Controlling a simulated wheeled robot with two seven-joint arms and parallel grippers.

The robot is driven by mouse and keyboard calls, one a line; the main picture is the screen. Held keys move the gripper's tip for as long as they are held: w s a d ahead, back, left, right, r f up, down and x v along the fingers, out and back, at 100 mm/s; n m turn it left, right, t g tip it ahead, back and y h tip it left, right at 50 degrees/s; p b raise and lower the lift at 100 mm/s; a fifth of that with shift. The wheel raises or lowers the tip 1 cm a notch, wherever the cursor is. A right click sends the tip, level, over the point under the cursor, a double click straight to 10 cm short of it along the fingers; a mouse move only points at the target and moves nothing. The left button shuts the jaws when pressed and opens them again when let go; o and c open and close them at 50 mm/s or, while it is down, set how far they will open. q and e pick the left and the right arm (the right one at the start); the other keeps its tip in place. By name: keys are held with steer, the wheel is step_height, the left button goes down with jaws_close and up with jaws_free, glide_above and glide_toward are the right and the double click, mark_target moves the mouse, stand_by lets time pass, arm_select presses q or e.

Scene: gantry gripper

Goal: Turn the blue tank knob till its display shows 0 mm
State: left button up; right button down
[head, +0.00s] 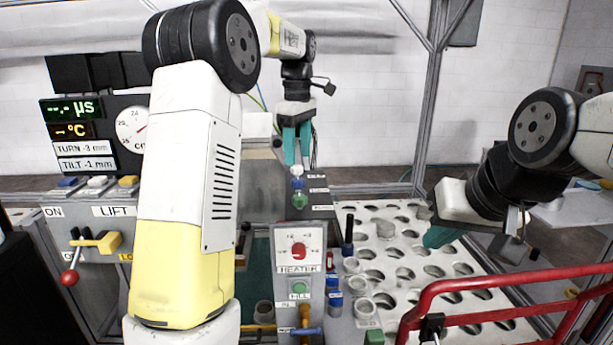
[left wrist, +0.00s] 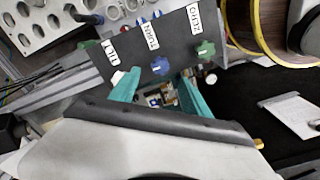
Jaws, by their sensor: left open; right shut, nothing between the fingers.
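The blue knob (head: 297,184) sits between a white knob (head: 297,170) and a green knob (head: 300,201) on a dark panel. The left wrist view shows the blue knob (left wrist: 160,65) just beyond and between my teal fingertips. My left gripper (head: 297,160) is open, pointing down over the knobs; its fingers (left wrist: 157,77) appear apart from the blue knob. Small displays at left read TURN -3 mm (head: 84,148) and TILT -1 mm (head: 84,164). My right gripper (head: 438,237) is shut and empty over the perforated rack.
The heater panel (head: 298,246) stands in front of the knobs. The white rack (head: 405,273) with round holes lies to the right. A red rail (head: 480,282) crosses the front right. The LIFT panel (head: 113,211) with a red-balled lever is at left.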

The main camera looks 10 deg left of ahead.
mark_target(298, 180)
arm_select(q)
step_height(298, 180, down, 7)
stand_by(0.3)
jaws_close()
